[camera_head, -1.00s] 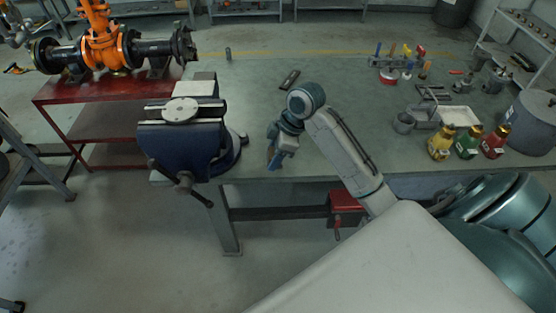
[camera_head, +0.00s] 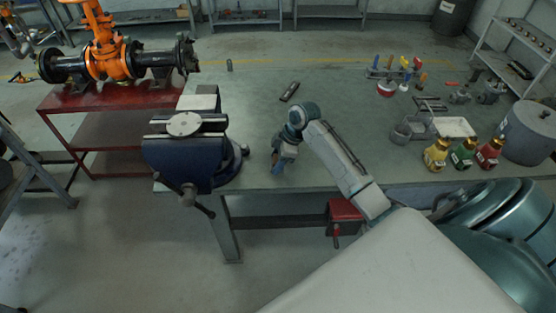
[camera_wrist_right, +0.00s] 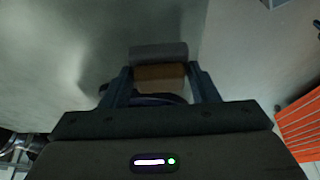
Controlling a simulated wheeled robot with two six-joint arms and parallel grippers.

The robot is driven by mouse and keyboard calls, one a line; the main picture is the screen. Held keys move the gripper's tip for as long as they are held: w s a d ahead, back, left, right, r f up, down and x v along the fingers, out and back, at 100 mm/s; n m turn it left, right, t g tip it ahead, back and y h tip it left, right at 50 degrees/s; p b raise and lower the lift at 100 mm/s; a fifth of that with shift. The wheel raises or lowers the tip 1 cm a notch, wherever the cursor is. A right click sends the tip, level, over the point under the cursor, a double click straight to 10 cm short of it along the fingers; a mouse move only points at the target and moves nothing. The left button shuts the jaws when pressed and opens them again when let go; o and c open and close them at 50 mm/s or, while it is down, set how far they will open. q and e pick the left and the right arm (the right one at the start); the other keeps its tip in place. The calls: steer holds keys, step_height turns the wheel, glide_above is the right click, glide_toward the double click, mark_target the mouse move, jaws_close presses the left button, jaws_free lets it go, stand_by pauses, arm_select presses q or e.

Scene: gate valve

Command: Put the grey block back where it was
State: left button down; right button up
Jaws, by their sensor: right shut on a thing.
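My right gripper (camera_head: 277,168) is at the front edge of the workbench, right of the blue vise (camera_head: 185,150). In the right wrist view the gripper (camera_wrist_right: 162,88) is shut on a block (camera_wrist_right: 159,52) that looks grey on top and brownish on the near face. The fingers stand on both sides of it. In the head view the block is too small and too covered by the gripper to make out clearly. Whether it touches the bench, I cannot tell. My left gripper is not in view.
The bench (camera_head: 330,140) is mostly clear around the gripper. A dark flat item (camera_head: 289,91) lies farther back. Yellow (camera_head: 436,155), green and red bottles and a grey pot (camera_head: 530,130) stand at the right. An orange valve (camera_head: 105,55) is on a red table at the left.

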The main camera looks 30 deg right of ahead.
steer(key=shift+w+d+f, duration=0.1)
steer(key=shift+w+d, duration=0.4)
step_height(320, 180, down, 3)
steer(key=shift+r+p, duration=0.1)
steer(key=shift+p, duration=0.75)
steer(key=shift+f, duration=0.35)
steer(key=shift+f, duration=0.2)
steer(key=o, duration=1)
steer(key=shift+r, duration=0.1)
steer(key=shift+c, duration=0.2)
steer(key=shift+r, duration=0.1)
